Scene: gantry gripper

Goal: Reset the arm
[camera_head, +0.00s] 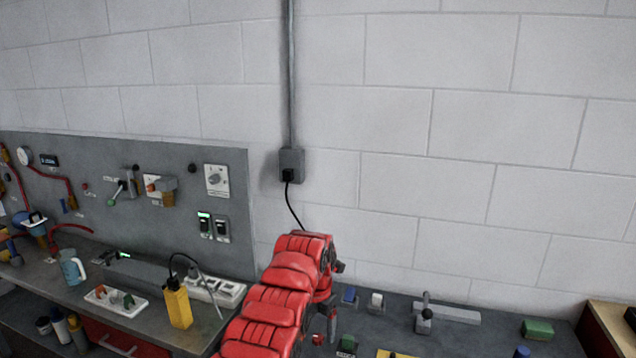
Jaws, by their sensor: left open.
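My red left arm rises from the bottom of the head view and bends at the top. My left gripper (325,330) hangs below its end, over the dark bench top on the right. It is partly hidden by the arm and small in view. It is open, and I see nothing held in it. My right gripper is not in view.
A grey panel (130,160) stands behind.

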